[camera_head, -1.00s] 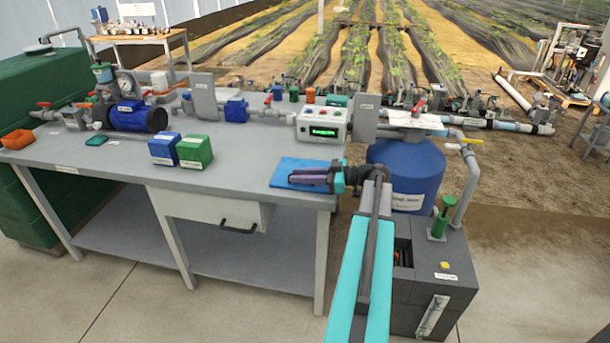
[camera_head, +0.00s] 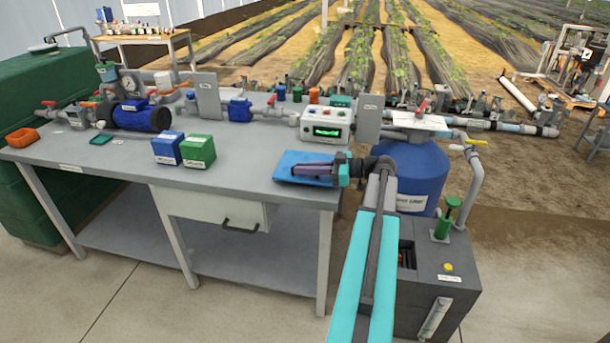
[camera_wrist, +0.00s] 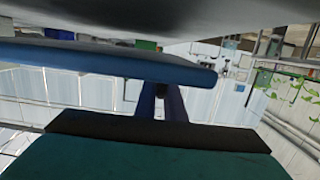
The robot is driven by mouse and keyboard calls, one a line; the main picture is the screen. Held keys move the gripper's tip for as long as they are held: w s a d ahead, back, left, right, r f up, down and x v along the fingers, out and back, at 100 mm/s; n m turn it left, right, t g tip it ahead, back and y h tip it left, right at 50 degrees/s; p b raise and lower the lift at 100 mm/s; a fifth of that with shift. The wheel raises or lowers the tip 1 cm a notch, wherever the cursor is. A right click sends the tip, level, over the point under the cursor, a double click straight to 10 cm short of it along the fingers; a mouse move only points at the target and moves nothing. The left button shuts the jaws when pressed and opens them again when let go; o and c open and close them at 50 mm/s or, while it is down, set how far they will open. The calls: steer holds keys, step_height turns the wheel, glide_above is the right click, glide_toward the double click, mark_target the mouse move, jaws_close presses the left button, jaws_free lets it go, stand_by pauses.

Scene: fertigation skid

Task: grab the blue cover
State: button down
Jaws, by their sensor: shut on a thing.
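The blue cover (camera_head: 290,158) is a flat, thin blue sheet at the right front corner of the grey workbench (camera_head: 110,165). In the wrist view it is a long blue slab (camera_wrist: 100,56) that crosses the picture, with its near edge at the finger tips. My gripper (camera_head: 312,171), with purple fingers, is shut on the cover's right part. In the wrist view the fingers (camera_wrist: 160,92) meet the slab's edge. A narrow gap shows between the slab and the grey surface above it in that view. The fingers hide part of the cover.
A grey control box (camera_head: 325,125) with a green display stands just behind the cover. A blue box (camera_head: 167,148) and a green box (camera_head: 198,152) stand to the left. A blue tank (camera_head: 412,172) is close on the right. The bench front between is clear.

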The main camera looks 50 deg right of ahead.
steer(key=s+a+r+b, duration=0.1)
steer(key=s+a+r, duration=0.1)
steer(key=s, duration=1.4)
